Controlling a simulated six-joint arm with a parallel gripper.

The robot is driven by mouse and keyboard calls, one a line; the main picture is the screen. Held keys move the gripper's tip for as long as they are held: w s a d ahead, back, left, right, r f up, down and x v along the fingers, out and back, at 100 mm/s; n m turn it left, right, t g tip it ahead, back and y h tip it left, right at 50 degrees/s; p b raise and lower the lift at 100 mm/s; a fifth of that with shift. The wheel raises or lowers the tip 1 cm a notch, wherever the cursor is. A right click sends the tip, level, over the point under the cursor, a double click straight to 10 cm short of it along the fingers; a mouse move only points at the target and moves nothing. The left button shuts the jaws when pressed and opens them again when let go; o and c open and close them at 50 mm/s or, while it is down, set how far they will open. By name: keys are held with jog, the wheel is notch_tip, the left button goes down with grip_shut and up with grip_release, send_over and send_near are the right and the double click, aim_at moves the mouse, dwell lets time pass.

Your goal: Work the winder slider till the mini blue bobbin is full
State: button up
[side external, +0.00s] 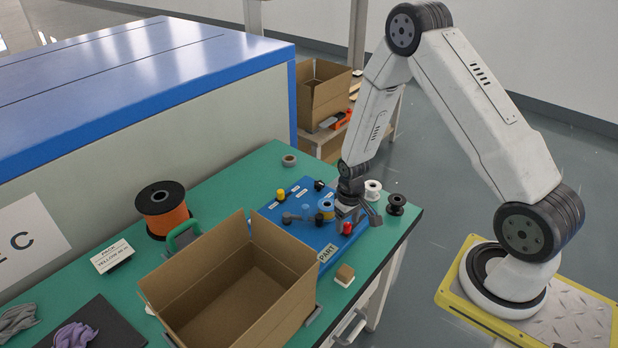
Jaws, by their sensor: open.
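The winder is a blue panel (300,236) on the green table. A small blue bobbin (326,205) with a yellowish middle is mounted on it. A yellow knob (281,194), a black knob (319,185) and a red knob (346,228) stand on the panel; I cannot tell which belongs to the slider. My gripper (358,216) points down, open, over the panel's right end, just right of the bobbin and close to the red knob. I cannot tell whether it touches anything. How full the bobbin is is too small to tell.
A white spool (372,190) and a black spool (396,204) stand right of my gripper. An open cardboard box (178,274) stands in front of the panel. A large orange spool (163,208) and a grey tape ring (289,160) are farther left and back. Some green table is clear behind the panel.

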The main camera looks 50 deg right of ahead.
jog(key=shift+f, duration=0.3)
grip_shut()
dwell(1.4)
